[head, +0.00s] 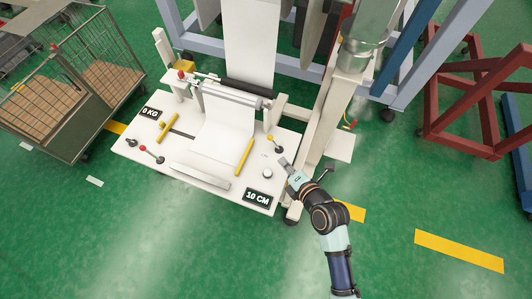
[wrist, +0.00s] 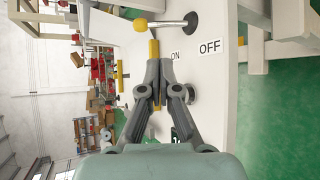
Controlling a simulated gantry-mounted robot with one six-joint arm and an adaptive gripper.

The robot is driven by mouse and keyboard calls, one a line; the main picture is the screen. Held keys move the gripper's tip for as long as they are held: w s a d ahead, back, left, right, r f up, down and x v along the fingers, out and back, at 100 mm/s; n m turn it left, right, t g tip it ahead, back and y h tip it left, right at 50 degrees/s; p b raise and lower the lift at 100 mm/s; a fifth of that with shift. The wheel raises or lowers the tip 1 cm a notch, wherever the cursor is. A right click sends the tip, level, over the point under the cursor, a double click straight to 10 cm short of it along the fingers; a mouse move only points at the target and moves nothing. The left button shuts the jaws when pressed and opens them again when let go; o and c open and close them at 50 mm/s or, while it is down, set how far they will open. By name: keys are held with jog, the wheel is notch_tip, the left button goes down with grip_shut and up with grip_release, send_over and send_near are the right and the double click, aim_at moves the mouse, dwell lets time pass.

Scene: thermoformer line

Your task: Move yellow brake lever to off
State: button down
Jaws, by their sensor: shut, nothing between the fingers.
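The brake lever has a yellow ball knob (head: 270,137) and a metal rod, on the right part of the white machine table. In the wrist view the yellow knob (wrist: 141,24) lies left of its dark round pivot (wrist: 191,22), toward the side of the ON label (wrist: 175,56). The OFF label (wrist: 210,47) is to the right of ON. My gripper (head: 283,162) is at the table's right edge, close to the lever's base. In the wrist view my gripper (wrist: 158,63) is shut and empty, its fingertips apart from the lever, below it in the picture.
The white table (head: 215,185) carries yellow bars (head: 245,157), a white sheet, red and black knob levers (head: 150,153) at left, and 0 KG and 10 CM signs (head: 257,197). A machine frame post stands right of the lever. A wire cart (head: 60,110) stands left. Green floor is open in front.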

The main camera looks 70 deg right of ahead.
aim_at(271, 154)
jog(key=b+x, duration=0.1)
jog(key=x, duration=0.8)
jog(key=shift+w+d, duration=0.2)
jog(key=shift+w, duration=0.05)
jog(key=shift+f+b, duration=0.15)
jog(key=shift+b, duration=0.75)
jog(key=shift+s+t+b, duration=0.15)
jog(key=shift+t+b, duration=0.15)
jog(key=shift+b, duration=0.05)
